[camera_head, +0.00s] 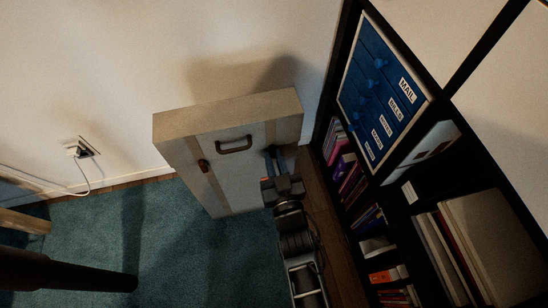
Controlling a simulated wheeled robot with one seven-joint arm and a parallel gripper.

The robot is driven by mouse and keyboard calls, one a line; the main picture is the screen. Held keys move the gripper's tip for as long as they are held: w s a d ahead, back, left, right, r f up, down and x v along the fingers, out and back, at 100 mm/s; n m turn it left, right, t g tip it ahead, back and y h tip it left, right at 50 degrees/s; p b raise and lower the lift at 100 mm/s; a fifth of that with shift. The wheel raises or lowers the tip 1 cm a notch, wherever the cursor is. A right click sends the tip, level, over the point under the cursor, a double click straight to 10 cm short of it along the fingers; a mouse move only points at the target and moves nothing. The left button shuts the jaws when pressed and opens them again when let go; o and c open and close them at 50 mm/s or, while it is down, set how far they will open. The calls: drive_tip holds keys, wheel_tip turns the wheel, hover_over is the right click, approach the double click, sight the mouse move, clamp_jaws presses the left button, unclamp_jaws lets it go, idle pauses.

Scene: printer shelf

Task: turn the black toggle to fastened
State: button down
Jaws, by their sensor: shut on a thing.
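A pale case (228,180) stands upright on the carpet by the wall, with a dark handle (235,144) on its front near the top. A dark reddish-brown toggle (203,166) sits on a tan strip left of the handle. My gripper (274,154) reaches up from below to the right of the handle, against the case's front. Its blue fingers are shut at the matching spot on the right strip. The black toggle there is mostly hidden by the fingers, and its turn angle cannot be told.
A black shelf (335,75) with blue drawers (375,90), books and binders (470,245) stands close on the right. A wall outlet with a plug (75,150) is at the left. Open teal carpet (180,265) lies left of my arm.

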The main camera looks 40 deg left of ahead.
drive_tip(key=shift+f, duration=0.1)
drive_tip(key=c, duration=1.1)
unclamp_jaws()
drive_tip(key=shift+p+v, duration=1.45)
drive_tip(key=shift+v, duration=2.5)
